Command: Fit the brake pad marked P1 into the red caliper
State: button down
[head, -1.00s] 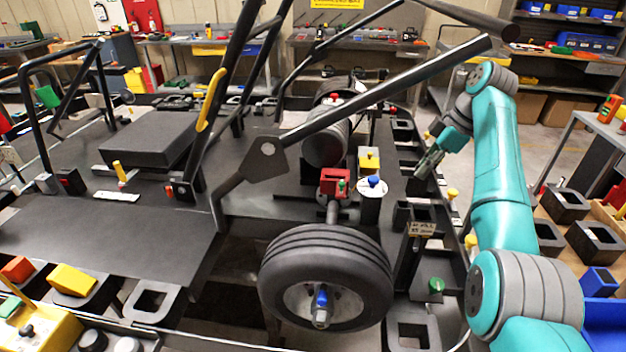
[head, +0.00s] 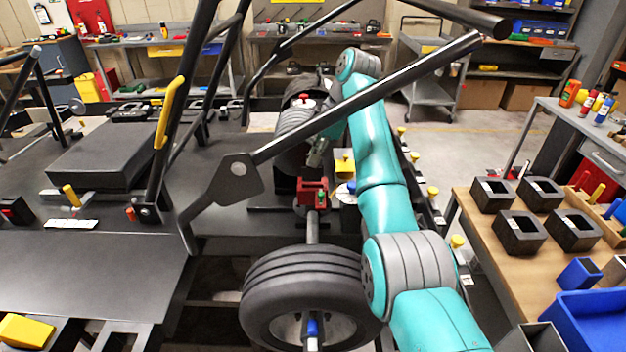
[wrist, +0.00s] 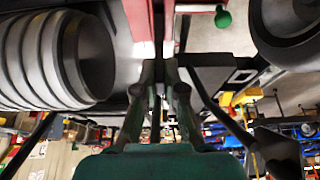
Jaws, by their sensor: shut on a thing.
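The red caliper (head: 312,193) sits on the axle behind the wheel in the head view. Its red sides (wrist: 139,20) show at the top of the wrist view with a narrow gap between them, and a green knob is to their right. My gripper (head: 317,153) is just behind and above the caliper, partly screened by the frame tube. In the wrist view, my gripper (wrist: 160,72) points at the caliper's gap, its fingers close together on a thin dark piece, seemingly the brake pad. The pad is mostly hidden and no P1 mark is readable. I cannot tell whether it touches the caliper.
A slanted black frame tube (head: 370,98) crosses in front of my arm. The wheel (head: 305,290) is below the caliper. A ribbed grey cylinder (wrist: 55,60) is close on the left in the wrist view. A yellow block (head: 345,163) is beside the caliper.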

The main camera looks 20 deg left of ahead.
aim_at(320, 167)
jog(key=shift+d+f, duration=0.1)
jog(key=shift+f, duration=2.9)
jog(key=shift+f, duration=0.1)
jog(key=c, duration=1.3)
grip_release()
jog(key=shift+o, duration=0.2)
